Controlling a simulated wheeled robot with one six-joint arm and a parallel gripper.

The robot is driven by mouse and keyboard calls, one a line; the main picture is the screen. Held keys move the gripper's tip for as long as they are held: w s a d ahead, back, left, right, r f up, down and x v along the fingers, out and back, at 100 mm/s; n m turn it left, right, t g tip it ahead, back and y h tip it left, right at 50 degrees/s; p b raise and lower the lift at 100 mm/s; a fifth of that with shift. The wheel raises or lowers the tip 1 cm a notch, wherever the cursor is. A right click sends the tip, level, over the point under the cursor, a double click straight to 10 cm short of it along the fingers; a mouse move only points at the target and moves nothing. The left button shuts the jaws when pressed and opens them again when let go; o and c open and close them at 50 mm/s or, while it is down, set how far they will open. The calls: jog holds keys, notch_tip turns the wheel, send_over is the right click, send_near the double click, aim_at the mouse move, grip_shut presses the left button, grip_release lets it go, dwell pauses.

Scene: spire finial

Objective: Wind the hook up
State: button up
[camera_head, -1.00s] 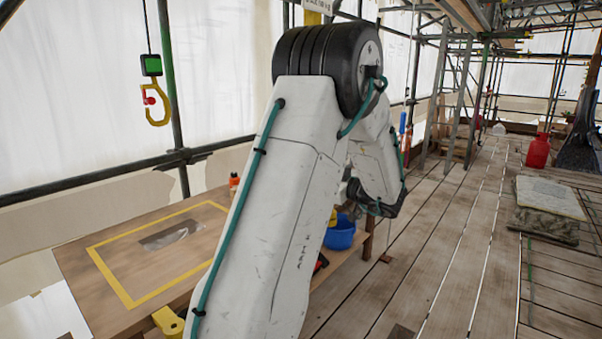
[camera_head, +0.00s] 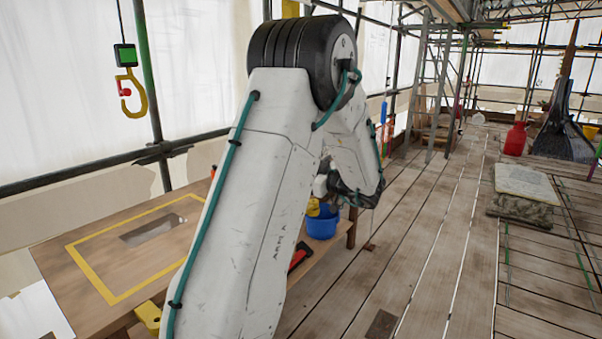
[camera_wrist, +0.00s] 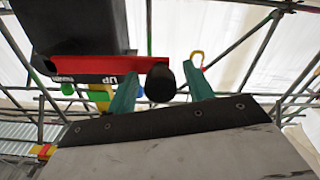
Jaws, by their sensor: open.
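The yellow hook (camera_head: 136,92) hangs below a green and black block (camera_head: 125,55) on a thin cable at the upper left of the head view, above the bench. It also shows small in the wrist view (camera_wrist: 196,59). In the wrist view, a dark box (camera_wrist: 75,30) marked "UP" carries a red crank arm (camera_wrist: 110,68) with a round black knob (camera_wrist: 160,88) at its end. My gripper (camera_wrist: 163,80) is open, its teal fingers on either side of the knob. I cannot tell whether they touch it. My arm hides the gripper in the head view.
The wooden bench (camera_head: 50,270) with a yellow taped rectangle and a cut-out slot stands at left. A blue bucket (camera_head: 322,224) is behind my arm. Scaffold poles run behind.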

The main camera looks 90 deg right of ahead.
jog(key=v, duration=0.8)
dwell(0.4)
